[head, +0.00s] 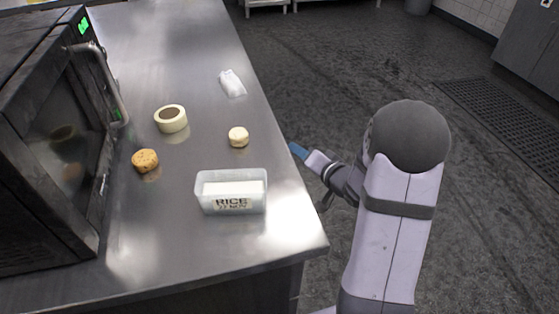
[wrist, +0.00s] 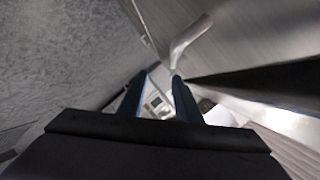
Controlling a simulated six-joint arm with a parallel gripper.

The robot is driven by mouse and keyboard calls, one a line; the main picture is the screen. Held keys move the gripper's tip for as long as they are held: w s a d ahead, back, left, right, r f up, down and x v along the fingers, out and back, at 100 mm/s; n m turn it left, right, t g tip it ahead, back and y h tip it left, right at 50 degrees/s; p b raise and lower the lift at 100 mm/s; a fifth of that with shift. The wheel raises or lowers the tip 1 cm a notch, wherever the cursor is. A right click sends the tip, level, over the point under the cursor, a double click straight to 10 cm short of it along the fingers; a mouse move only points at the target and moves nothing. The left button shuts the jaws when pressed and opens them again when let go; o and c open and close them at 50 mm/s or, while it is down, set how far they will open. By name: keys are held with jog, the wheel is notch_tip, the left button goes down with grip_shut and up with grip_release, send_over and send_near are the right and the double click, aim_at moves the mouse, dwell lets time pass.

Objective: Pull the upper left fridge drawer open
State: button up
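The fridge drawers are hidden in the head view below the steel counter. There, my gripper (head: 298,151) is low beside the counter's right edge, with a blue fingertip showing. In the wrist view, my gripper (wrist: 159,92) has its two dark blue fingers apart, and I see nothing held between them. A pale curved bar, which looks like a handle (wrist: 190,40), is just beyond the right fingertip; I cannot tell if they touch. It is by a grey metal front (wrist: 240,35). A dark gap (wrist: 265,82) lies to the right; I cannot tell which drawer this is.
The steel counter (head: 205,60) holds a clear rice container (head: 231,208), a tape-like roll (head: 170,124), two small round food items (head: 238,137) (head: 145,161) and a white packet (head: 232,83). An oven (head: 50,140) stands left. The floor (head: 330,60) beyond the counter is clear.

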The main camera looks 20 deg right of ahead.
jog(key=shift+a+f+t+y+b, duration=0.2)
jog(key=shift+a+t+y+b, duration=0.1)
jog(key=shift+a+y, duration=0.25)
jog(key=shift+a+f+t+y+b, duration=0.15)
jog(key=shift+a+t+y+b, duration=0.15)
jog(key=shift+a+y, duration=0.25)
jog(key=shift+a, duration=0.1)
jog(key=shift+b+x, duration=0.3)
jog(key=shift+x, duration=3.35)
grip_shut()
